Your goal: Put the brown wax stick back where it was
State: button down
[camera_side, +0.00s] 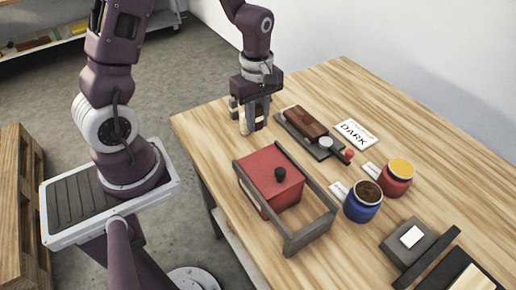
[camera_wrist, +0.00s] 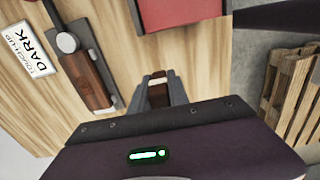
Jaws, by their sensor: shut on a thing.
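My gripper (camera_side: 255,122) is at the far left part of the table, beside the dark tray. It is shut on the brown wax stick (camera_side: 260,119), which is mostly hidden between the fingers. In the wrist view the stick (camera_wrist: 158,95) shows between the fingertips (camera_wrist: 158,88), dark brown with a pale band near its end. I cannot tell whether its lower end touches the table. The dark tray (camera_side: 322,153), also in the wrist view (camera_wrist: 112,72), holds a brown wooden block (camera_side: 306,121) and a round grey knob. A card reading "DARK" (camera_side: 356,134) lies behind it.
A red box (camera_side: 270,168) with a black knob stands in a grey frame (camera_side: 310,232) in front of the tray. A blue jar with brown contents (camera_side: 363,205) and a red jar with yellow contents (camera_side: 396,182) stand right. A grey block (camera_side: 407,242) lies near the front right.

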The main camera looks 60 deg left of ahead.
aim_at(257, 106)
notch_tip(257, 106, down, 9)
jog(key=shift+r, duration=0.15)
jog(key=c, duration=1.3)
grip_release()
jog(key=shift+o, duration=0.2)
notch_tip(257, 106, up, 12)
jog(key=shift+r, duration=0.1)
jog(key=s+d+r+m+t, duration=0.2)
jog(key=s+d+r+m, duration=0.1)
jog(key=s+r+m, duration=0.4)
jog(key=s+d+r+m+t, duration=0.3)
jog(key=s+r+m, duration=0.5)
jog(key=m, duration=0.3)
jog(key=shift+s+d+r+t, duration=0.3)
jog(key=shift+d+r, duration=0.15)
jog(key=shift+r, duration=0.1)
